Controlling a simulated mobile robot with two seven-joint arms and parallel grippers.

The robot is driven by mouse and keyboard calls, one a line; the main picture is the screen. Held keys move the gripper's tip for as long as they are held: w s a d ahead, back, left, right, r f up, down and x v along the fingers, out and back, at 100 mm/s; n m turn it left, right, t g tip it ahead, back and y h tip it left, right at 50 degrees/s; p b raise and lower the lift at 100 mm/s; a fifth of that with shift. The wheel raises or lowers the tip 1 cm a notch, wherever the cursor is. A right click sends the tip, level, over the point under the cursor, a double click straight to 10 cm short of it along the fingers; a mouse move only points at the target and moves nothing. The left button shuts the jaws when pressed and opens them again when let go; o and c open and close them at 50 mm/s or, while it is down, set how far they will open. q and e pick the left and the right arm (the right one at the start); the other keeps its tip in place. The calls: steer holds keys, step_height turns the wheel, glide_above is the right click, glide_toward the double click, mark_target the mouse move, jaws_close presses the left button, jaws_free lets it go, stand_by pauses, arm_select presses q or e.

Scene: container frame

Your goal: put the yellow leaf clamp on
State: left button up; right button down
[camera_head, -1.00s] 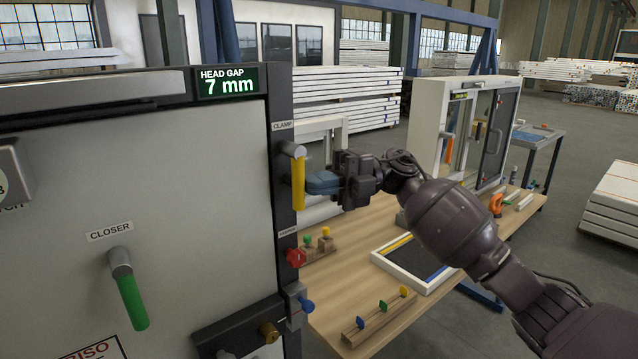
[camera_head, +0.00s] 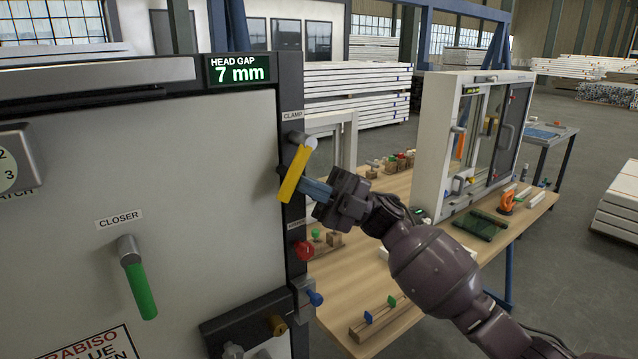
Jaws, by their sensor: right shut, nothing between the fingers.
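The yellow leaf clamp (camera_head: 296,174) is a lever on the dark right-hand post of the machine, under a CLAMP label. It hangs from a grey pivot at its top and is tilted, with its lower end swung to the left. My right gripper (camera_head: 306,188) is shut and empty, with its blue-grey fingers against or very close to the lower right side of the lever; I cannot tell whether they touch. My left gripper is not in view.
The large panel (camera_head: 180,200) carries a green CLOSER lever (camera_head: 139,287). Below the clamp are a red knob (camera_head: 304,251) and a blue knob (camera_head: 315,298). A wooden table (camera_head: 370,275) holds a white window frame (camera_head: 434,160) and small parts.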

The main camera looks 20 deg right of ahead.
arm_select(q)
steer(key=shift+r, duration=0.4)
arm_select(e)
steer(key=shift+s+a+r, duration=0.2)
steer(key=shift+a, duration=0.3)
steer(key=shift+s+a+r, duration=0.2)
steer(key=shift+a, duration=0.3)
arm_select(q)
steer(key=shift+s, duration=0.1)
arm_select(e)
steer(key=shift+a, duration=0.1)
arm_select(q)
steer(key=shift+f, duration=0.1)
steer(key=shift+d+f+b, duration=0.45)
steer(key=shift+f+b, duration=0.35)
steer(key=shift+b, duration=0.1)
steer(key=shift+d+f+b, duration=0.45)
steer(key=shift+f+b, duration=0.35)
steer(key=shift+b, duration=0.1)
arm_select(e)
steer(key=d+f, duration=0.8)
steer(key=f, duration=0.3)
steer(key=shift+d+f, duration=0.15)
steer(key=shift+d, duration=0.05)
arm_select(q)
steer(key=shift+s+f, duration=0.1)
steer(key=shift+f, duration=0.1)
arm_select(e)
steer(key=shift+w, duration=0.1)
